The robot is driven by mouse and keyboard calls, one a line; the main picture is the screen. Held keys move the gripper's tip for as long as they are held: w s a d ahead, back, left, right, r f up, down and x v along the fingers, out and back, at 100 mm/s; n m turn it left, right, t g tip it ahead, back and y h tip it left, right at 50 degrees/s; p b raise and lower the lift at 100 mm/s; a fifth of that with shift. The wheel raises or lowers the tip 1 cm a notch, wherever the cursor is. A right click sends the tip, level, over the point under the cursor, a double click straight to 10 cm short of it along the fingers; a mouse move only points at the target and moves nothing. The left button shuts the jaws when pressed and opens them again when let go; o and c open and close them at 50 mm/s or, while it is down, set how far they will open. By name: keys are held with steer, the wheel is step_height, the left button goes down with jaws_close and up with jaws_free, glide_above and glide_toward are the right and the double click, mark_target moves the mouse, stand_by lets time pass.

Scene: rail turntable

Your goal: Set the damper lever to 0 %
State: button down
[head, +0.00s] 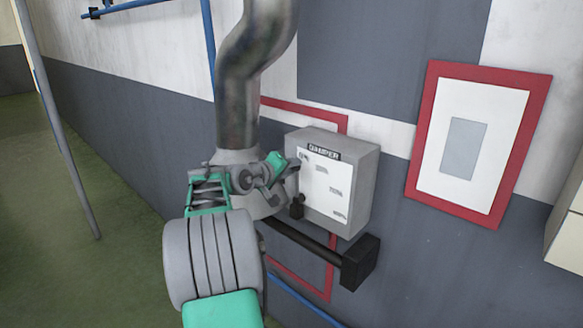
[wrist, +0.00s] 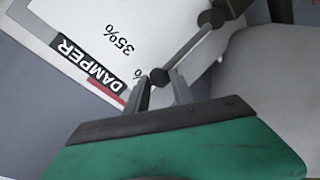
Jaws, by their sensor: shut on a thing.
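The damper box (head: 361,165) is a grey case on the wall with a white scale plate and a DAMPER label (head: 324,152). In the wrist view, the damper lever (wrist: 190,46) is a thin grey rod running from a dark hub to a small dark knob (wrist: 160,77). My gripper (wrist: 162,88) is shut on the lever at its knob end, beside the DAMPER label. A 35% mark (wrist: 122,38) is readable; another percent mark by the knob is mostly hidden. In the head view, my gripper (head: 295,167) is at the plate's upper left, and the lever is hard to make out.
A large grey duct (head: 238,105) stands left of the box. A dark bar with a black block (head: 360,262) juts out below the box. A red-framed panel (head: 425,130) hangs to the right. Green floor (head: 60,200) is open at the left.

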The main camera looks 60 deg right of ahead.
steer(key=c, duration=1.1)
jaws_free()
steer(key=shift+d, duration=0.1)
steer(key=b+v, duration=0.2)
steer(key=v, duration=0.6)
steer(key=shift+f, duration=0.1)
